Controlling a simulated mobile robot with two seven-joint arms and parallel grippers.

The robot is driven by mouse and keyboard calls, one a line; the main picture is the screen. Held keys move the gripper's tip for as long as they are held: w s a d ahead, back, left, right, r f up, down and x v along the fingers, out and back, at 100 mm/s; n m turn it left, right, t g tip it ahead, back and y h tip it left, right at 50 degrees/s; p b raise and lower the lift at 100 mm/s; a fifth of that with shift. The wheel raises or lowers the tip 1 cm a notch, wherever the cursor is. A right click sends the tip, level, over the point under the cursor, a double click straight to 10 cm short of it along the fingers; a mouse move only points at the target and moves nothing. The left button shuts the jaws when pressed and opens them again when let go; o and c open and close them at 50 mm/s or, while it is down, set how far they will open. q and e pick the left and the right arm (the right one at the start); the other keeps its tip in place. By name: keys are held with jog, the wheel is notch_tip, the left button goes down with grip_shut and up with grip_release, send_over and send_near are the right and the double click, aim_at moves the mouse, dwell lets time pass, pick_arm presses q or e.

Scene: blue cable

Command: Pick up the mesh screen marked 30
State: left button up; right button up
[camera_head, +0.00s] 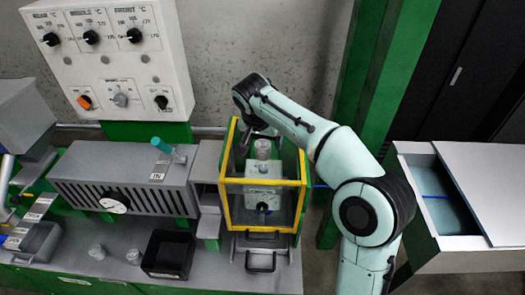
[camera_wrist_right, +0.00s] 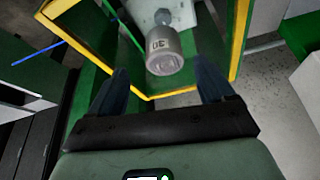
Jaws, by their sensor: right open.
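The mesh screen marked 30 (camera_wrist_right: 164,52) is a small grey metal cup with "30" on its side. In the right wrist view it lies ahead of my right gripper (camera_wrist_right: 161,68), between the lines of the two fingers, with no clear contact. In the head view the screen (camera_head: 263,149) sits on top of a pale block inside the yellow-framed guard box (camera_head: 228,187). My right gripper (camera_head: 256,134) reaches in at the top of this box, open and partly hidden by my own arm. My left gripper is out of view.
The yellow frame edges stand close around my right gripper. A black tray (camera_head: 168,254) and small clear cups (camera_head: 97,251) stand in front. A blue cable (camera_wrist_right: 38,54) runs behind; a white cabinet (camera_head: 470,245) is right.

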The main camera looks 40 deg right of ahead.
aim_at(262, 145)
jog(key=x, duration=0.5)
jog(key=shift+w+a+f, duration=0.15)
jog(key=shift+w+f, duration=0.05)
jog(key=shift+w, duration=0.1)
jog(key=c, duration=1.2)
